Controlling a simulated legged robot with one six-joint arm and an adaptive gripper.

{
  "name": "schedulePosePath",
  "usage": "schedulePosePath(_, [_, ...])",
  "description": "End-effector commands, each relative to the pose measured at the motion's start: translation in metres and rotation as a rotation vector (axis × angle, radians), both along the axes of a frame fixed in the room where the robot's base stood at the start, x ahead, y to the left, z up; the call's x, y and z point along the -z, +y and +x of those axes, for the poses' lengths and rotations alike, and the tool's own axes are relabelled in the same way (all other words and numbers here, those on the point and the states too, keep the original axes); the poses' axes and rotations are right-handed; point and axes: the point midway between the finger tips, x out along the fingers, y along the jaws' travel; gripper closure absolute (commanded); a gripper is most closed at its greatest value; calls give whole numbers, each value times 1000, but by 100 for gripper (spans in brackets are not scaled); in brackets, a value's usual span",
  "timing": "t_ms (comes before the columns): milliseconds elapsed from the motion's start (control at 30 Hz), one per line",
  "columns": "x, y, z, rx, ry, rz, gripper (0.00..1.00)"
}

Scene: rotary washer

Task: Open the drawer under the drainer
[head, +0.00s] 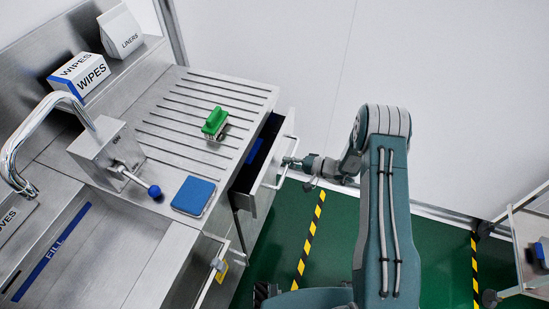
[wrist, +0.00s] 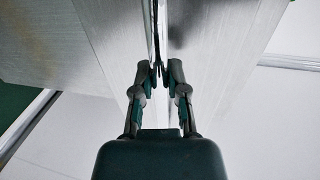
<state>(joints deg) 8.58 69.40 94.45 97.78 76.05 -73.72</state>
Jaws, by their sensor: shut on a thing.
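The drawer (head: 262,187) under the ribbed drainer (head: 205,115) stands partly open in the head view, pulled out to the right. Something dark and blue shows inside it. Its bar handle (head: 285,168) runs along the front. My gripper (head: 291,161) is at the handle, with my arm reaching in from the right. The drawer's metal front fills much of that view.
A green-handled brush (head: 215,122) lies on the drainer and a blue sponge (head: 194,196) near the basin's edge. A faucet (head: 50,115), a wipes box (head: 79,75) and a liners bag (head: 120,32) are at left. Green floor (head: 335,235) lies open right of the counter; a cart (head: 530,245) stands far right.

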Motion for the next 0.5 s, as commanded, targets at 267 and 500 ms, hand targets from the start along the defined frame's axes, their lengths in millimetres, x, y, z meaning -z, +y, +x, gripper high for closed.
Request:
schedulePosePath(267, [4,-77,-29,8,9,-5,100])
schedulePosePath(500, [4,-135,-50,7,8,-7,100])
